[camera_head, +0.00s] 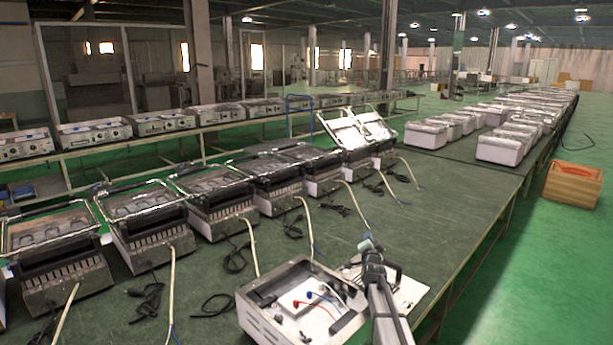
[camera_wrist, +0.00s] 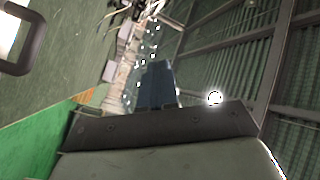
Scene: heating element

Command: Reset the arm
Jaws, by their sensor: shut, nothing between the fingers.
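My arm reaches in from the lower right of the head view, over the bench (camera_head: 440,215). My gripper (camera_head: 367,243) is at its far end, small and partly hidden by the arm. In the wrist view my gripper (camera_wrist: 157,72) shows as a dark shape above a wide dark bar, shut with nothing held. An open metal housing (camera_head: 262,318) sits on the bench just left of the arm. Red and blue parts (camera_head: 302,301) lie inside it. A pale plate (camera_head: 411,291) lies beside the housing, partly hidden behind my arm.
Several grill units (camera_head: 140,216) with loose cables line the bench's left side. White boxes (camera_head: 500,149) stand in rows at the far right. A wooden crate (camera_head: 573,184) is on the green floor. The bench's middle right is clear. The wrist view is tilted and includes ceiling.

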